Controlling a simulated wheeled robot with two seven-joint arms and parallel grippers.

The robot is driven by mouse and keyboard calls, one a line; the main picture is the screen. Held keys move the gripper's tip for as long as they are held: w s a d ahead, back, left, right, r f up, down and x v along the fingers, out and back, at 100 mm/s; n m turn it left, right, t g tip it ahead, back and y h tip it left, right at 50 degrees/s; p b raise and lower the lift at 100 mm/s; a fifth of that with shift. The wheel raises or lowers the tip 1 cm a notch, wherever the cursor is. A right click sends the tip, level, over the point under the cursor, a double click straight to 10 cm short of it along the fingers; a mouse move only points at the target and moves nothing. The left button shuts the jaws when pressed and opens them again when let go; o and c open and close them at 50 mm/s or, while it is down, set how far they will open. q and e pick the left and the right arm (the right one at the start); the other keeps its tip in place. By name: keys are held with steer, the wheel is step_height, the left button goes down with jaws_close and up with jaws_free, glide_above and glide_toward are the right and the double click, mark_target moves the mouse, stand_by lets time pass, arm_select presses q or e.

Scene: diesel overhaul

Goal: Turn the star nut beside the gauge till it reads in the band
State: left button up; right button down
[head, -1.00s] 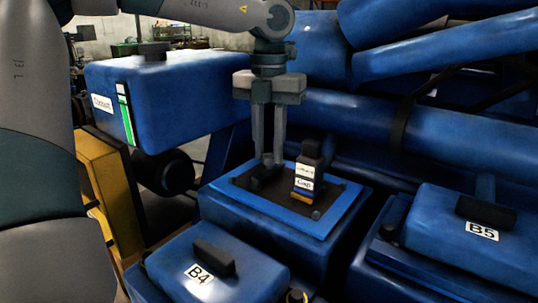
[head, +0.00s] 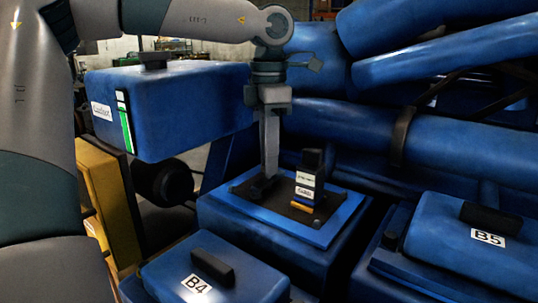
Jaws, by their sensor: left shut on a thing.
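The gauge (head: 309,178) is a small dark upright block with white labels and an orange strip at its foot. It stands on the dark plate with a blue rim (head: 318,236), on top of a blue housing. The lettering and reading are too small to make out. The dark star nut (head: 262,189) sits on the same plate, just left of the gauge. My left gripper (head: 268,176) points straight down and is shut on the star nut, its fingers lined up one behind the other. The fingers hide part of the nut. My right gripper is not in view.
A blue tank (head: 190,110) with a green and white level strip stands at the left. Blue covers marked B4 (head: 225,250) and B5 (head: 430,225) lie in front and at the right. Thick blue pipes (head: 345,125) run behind the gauge.

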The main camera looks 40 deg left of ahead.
arm_select(q)
steer(key=m, duration=0.2)
steer(key=shift+r+m, duration=0.1)
steer(key=shift+m, duration=1.1)
steer(key=shift+m+p, duration=0.35)
steer(key=shift+m, duration=0.55)
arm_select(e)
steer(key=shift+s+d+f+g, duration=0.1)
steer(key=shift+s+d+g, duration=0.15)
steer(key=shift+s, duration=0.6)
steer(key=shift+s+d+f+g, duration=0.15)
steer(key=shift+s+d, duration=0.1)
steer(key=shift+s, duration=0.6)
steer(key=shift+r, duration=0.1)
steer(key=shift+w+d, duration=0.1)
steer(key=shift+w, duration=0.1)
arm_select(q)
steer(key=o, duration=1.1)
steer(key=shift+c, duration=0.2)
